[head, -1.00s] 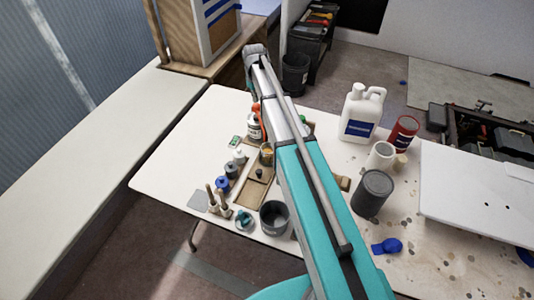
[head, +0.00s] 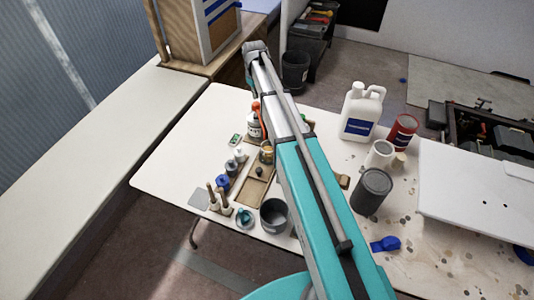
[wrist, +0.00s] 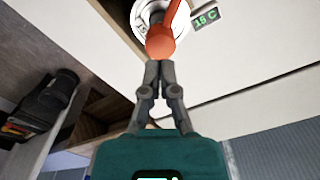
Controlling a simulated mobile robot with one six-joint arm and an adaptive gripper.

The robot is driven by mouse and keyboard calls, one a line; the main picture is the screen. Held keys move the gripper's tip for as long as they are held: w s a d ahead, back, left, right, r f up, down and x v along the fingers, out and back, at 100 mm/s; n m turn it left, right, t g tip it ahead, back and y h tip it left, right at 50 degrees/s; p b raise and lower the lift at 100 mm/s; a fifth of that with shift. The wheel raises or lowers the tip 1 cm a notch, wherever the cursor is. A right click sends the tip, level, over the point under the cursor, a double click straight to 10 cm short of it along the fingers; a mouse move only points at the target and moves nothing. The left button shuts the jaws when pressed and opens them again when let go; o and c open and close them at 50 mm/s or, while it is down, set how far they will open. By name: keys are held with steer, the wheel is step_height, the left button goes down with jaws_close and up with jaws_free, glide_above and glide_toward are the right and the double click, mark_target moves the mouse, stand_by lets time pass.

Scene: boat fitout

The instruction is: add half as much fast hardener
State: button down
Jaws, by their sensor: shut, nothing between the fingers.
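A white bottle (head: 254,128) with an orange-red pump top (head: 256,106) stands on the table, left of my arm; I cannot read its label. In the wrist view the orange pump head (wrist: 160,42) is just beyond the tips of my gripper (wrist: 160,64). The fingers are together and empty; I cannot tell whether they touch the pump. A small cup with yellowish contents (head: 266,154) stands by a brown tray (head: 254,193), partly behind my arm. A green top (head: 304,119) shows right of my arm, its body hidden.
A small green display (wrist: 205,18) reads 18 C. Small bottles (head: 232,168), brushes and a dark pot (head: 274,215) stand in front. A white jug (head: 359,112), red can (head: 402,131) and grey can (head: 372,190) stand right. The table's left part is clear.

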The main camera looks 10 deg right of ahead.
steer(key=shift+r+p, duration=1.35)
steer(key=shift+r, duration=0.15)
steer(key=shift+s+f, duration=0.1)
steer(key=shift+s, duration=0.25)
steer(key=s+m, duration=0.4)
steer(key=s, duration=2.4)
steer(key=shift+s+a+m, duration=0.25)
steer(key=shift+s+m, duration=0.05)
steer(key=shift+m, duration=0.1)
